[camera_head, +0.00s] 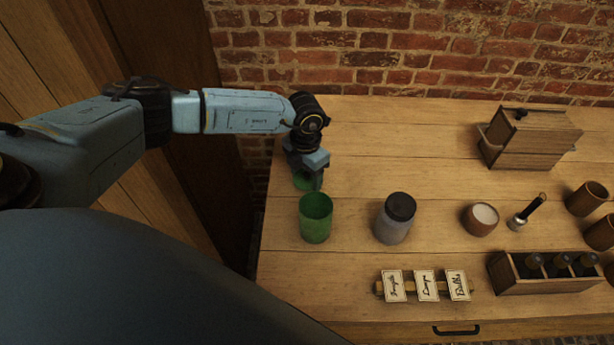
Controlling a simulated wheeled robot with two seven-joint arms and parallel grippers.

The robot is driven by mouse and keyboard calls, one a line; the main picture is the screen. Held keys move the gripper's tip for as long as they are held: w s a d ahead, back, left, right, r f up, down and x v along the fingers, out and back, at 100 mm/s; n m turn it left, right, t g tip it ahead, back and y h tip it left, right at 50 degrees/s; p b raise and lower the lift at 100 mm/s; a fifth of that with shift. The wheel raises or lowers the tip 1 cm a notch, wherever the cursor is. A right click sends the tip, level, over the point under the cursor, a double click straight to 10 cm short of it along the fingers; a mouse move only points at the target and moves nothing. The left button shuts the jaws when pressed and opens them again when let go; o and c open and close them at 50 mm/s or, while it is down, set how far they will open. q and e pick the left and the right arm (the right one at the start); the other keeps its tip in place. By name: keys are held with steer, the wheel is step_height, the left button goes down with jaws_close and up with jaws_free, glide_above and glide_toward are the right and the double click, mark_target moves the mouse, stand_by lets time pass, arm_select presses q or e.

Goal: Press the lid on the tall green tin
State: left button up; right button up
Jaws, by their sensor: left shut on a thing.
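The tall green tin (316,222) stands upright on the wooden table, its top open. My left gripper (307,183) is just behind the tin in the picture, pointing down. It is shut on a green lid (303,182), which is partly hidden by the fingers. The lid appears apart from the tin's rim; its height above the table is hard to tell. My right gripper is not in view.
A grey jar with a dark lid (395,220) stands right of the tin. A small bowl (480,219), a brush-like tool (527,211), a wooden box (525,140), a rack of bottles (545,285) and label cards (425,286) lie further right or in front. A brick wall (400,50) is behind.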

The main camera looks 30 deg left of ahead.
mark_target(306, 174)
arm_select(q)
step_height(306, 174, up, 10)
steer(key=shift+p, duration=0.35)
stand_by(0.4)
steer(key=s+d+r+m, duration=0.2)
steer(key=d+r+m, duration=0.2)
steer(key=m, duration=1.2)
steer(key=s+d+r+m, duration=0.2)
steer(key=d+r+m, duration=0.3)
steer(key=m, duration=1.2)
steer(key=shift+s+d+r, duration=0.15)
steer(key=shift+s+r, duration=0.2)
steer(key=shift+r, duration=0.1)
